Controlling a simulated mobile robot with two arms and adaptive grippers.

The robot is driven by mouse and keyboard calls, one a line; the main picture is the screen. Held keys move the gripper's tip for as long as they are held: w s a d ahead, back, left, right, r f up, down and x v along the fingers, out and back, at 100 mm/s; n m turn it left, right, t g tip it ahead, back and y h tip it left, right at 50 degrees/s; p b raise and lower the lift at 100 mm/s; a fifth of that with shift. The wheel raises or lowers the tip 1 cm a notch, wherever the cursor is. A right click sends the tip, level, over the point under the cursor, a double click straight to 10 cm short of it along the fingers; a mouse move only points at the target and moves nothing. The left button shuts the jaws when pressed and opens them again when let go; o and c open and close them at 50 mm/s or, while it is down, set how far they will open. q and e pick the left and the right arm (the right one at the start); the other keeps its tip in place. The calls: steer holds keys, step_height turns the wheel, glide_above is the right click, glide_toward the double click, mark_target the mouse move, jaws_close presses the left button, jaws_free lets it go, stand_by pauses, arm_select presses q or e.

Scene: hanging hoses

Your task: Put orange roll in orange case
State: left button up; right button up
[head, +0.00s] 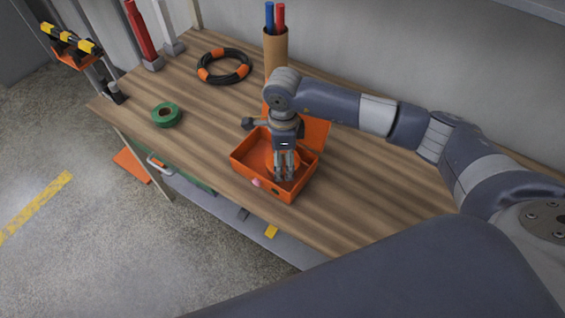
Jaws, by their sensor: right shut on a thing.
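The orange case (243,167) stands open on the wooden workbench, with its lid (315,132) raised at the back. My right gripper (284,177) points down inside the case, near its front wall. It is shut on the orange roll (269,163), which is low in the case and partly hidden behind the fingers. Roll and case are nearly the same orange, so I cannot tell whether the roll touches the case floor. My left gripper is not in view.
A green tape roll (166,115) lies at the left on the workbench (210,133). A black coiled hose with orange bands (224,66) lies behind it. A brown holder (276,50) with blue and red rolls stands behind the case. The bench right of the case is clear below my arm.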

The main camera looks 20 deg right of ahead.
step_height(320, 180, down, 3)
steer(key=shift+f+p, duration=0.15)
steer(key=shift+p, duration=0.25)
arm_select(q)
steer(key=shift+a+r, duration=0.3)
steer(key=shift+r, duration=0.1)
arm_select(e)
steer(key=shift+f, duration=0.1)
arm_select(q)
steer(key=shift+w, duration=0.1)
arm_select(e)
steer(key=shift+f, duration=0.15)
steer(key=o, duration=0.9)
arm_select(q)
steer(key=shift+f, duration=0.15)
